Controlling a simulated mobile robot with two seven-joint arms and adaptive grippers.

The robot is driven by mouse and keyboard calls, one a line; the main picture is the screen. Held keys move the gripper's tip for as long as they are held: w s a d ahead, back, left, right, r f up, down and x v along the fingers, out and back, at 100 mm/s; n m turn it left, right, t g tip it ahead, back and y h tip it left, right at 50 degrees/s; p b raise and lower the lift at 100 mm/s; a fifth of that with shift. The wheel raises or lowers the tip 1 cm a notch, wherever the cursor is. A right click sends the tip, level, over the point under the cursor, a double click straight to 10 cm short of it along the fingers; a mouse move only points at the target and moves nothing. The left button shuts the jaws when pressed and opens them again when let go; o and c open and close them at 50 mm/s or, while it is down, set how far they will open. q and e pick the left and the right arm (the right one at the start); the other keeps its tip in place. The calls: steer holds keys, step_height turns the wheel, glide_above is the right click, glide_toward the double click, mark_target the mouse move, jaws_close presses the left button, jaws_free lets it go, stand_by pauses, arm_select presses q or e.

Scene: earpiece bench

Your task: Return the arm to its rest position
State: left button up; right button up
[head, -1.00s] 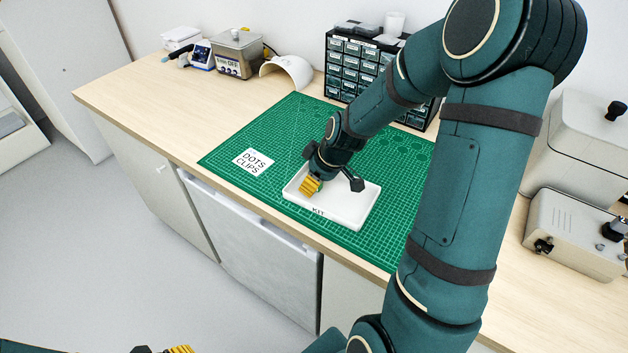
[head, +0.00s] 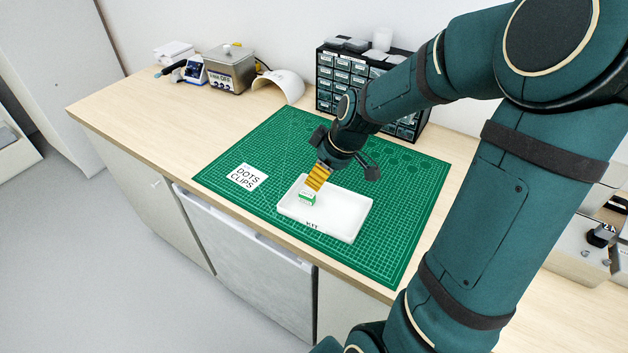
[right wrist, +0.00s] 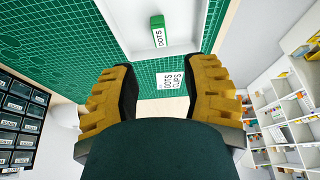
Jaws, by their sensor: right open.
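My right gripper (head: 318,178) is above the white tray (head: 345,213) on the green cutting mat (head: 400,250). In the right wrist view its two yellow fingers (right wrist: 160,95) stand apart with nothing between them. A small green and white box marked DOTS (head: 307,199) sits in the left part of the tray, just below the fingertips in the head view. In the right wrist view the box (right wrist: 158,30) lies beyond the fingers, apart from them. My left gripper is out of view.
A white card reading DOTS CLIPS (head: 247,178) lies on the mat left of the tray. A black drawer cabinet (head: 340,75) stands behind the mat. The mat's left side is mostly clear.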

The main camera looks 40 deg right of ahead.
steer(key=shift+v, duration=1.05)
